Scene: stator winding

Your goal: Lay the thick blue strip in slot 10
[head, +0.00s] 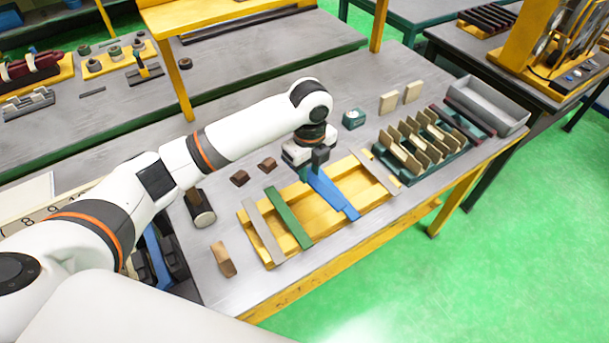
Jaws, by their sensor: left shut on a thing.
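A thick blue strip (333,197) is at the yellow rack (345,172), near its middle. My left gripper (316,164) is shut on the strip's far end. I cannot tell whether the strip rests on the rack or is slightly raised. Part of a dark slotted block (172,262) with blue in it shows at the lower left. A pale plate (62,204) with the numbers 8, 9 and 10 lies beside it. My left arm hides much of both, and I cannot make out slot 10 itself. My right gripper is not in view.
A green strip (288,217) and grey strips (263,230) lie on the rack. Dark brown blocks (240,178), a cylinder (202,210) and a tan piece (222,259) lie left of it. A green rack of upright tan pieces (417,146) and a grey tray (488,104) stand to the right.

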